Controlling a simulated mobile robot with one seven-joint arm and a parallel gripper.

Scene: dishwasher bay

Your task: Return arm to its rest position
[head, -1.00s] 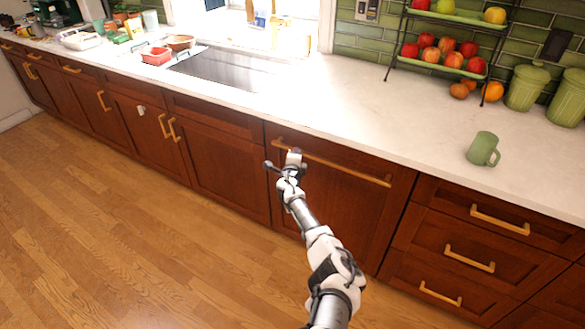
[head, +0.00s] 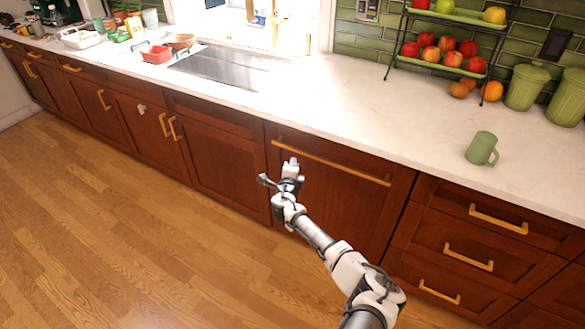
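My gripper (head: 277,172) is in front of the wide wooden dishwasher-bay panel (head: 338,205), near its left edge and just below the left end of its long handle (head: 345,166). Its fingers look spread apart, with nothing seen between them. My arm reaches up to it from the bottom right. The panel is closed, flush with the cabinets beside it. The gripper appears apart from the handle, though the exact distance is hard to tell.
A white counter (head: 370,120) runs above the cabinets. A green mug (head: 481,148) stands on it at the right, below a fruit rack (head: 447,55). A sink (head: 228,66) is at the back. The wooden floor (head: 130,220) at the left is clear.

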